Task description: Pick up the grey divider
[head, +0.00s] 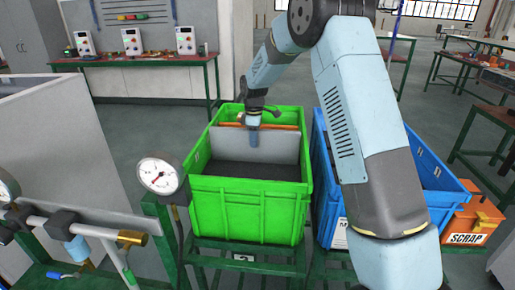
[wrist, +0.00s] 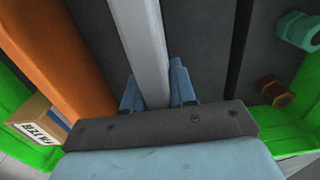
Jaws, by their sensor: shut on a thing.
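The grey divider (head: 232,144) stands upright across the inside of the green crate (head: 250,211) in the head view. In the wrist view the divider (wrist: 139,32) shows as a light grey edge running up from between my fingers. My gripper (head: 253,137) reaches down into the crate at the divider's top edge. In the wrist view my gripper (wrist: 158,88) has one blue finger on each side of the divider and is shut on it.
An orange panel (wrist: 68,62) stands beside the divider in the crate. A teal fitting (wrist: 297,31), a brown nut (wrist: 275,91) and a labelled box (wrist: 38,131) lie near the crate's sides. A blue crate (head: 327,190) stands close on the right, a pressure gauge (head: 158,174) on the left.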

